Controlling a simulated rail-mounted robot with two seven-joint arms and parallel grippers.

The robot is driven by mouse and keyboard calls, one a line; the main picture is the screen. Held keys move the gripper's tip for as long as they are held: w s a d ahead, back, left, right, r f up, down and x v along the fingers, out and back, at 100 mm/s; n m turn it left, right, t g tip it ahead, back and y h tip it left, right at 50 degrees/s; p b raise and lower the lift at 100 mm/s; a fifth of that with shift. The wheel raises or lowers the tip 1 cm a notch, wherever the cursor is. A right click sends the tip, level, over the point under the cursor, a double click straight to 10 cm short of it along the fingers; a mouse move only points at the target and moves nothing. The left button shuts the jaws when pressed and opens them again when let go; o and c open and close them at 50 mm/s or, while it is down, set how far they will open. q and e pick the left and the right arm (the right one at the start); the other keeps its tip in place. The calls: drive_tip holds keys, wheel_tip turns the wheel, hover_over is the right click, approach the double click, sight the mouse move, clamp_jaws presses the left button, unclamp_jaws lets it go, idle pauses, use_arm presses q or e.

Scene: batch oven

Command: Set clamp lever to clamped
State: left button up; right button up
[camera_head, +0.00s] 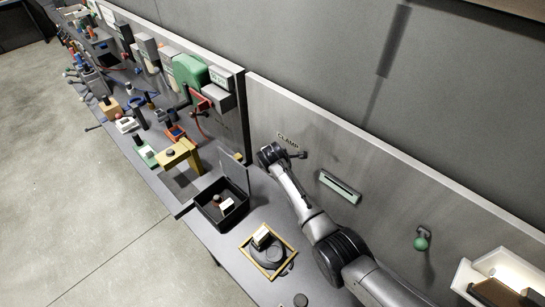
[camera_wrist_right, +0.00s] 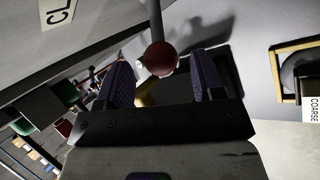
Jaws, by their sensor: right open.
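The clamp lever shows in the right wrist view as a grey shaft ending in a red ball knob (camera_wrist_right: 161,58). My right gripper (camera_wrist_right: 163,70) is open, with one finger on each side of the knob and a gap on both sides. In the head view my right gripper (camera_head: 268,155) is at the back panel, just below the CLAMP label (camera_head: 288,141); the knob is hard to make out there. My left gripper is not in view.
A green-edged slot plate (camera_head: 339,187) and a green ball knob (camera_head: 421,243) are on the panel to the right. A black bin (camera_head: 207,213) and a yellow-framed square (camera_head: 246,246) are on the bench below. Cluttered stations fill the bench to the left.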

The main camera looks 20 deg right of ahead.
drive_tip(key=v, duration=1)
drive_tip(key=shift+r, duration=0.3)
drive_tip(key=shift+s, duration=0.15)
